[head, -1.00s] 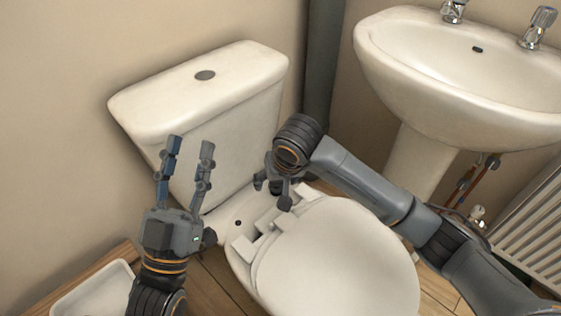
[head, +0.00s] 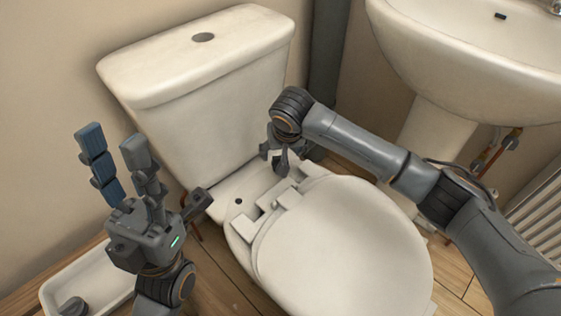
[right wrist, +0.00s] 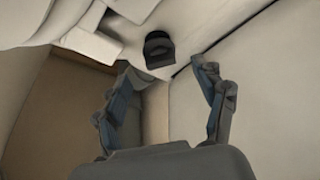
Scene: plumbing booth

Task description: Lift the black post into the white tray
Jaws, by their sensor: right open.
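A short black post (right wrist: 158,48) stands on the pale toilet ledge in the right wrist view, past the tips of my right gripper. In the head view I cannot make it out apart from the dark fingers. My right gripper (right wrist: 163,72) is open with its fingers apart, nothing between them. In the head view the right gripper (head: 276,164) points down over the back of the toilet pan by the hinges. My left gripper (head: 110,138) is open and empty, fingers up, in front of the cistern. The white tray (head: 50,288) is at the lower left, partly cut off.
A dark grey piece (head: 73,306) lies in the tray. The cistern (head: 205,75) rises behind the pan, and the closed toilet lid (head: 345,245) fills the front. The basin (head: 475,50) and its pedestal (head: 430,130) stand at the right. A dark hole (head: 238,201) shows in the ledge.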

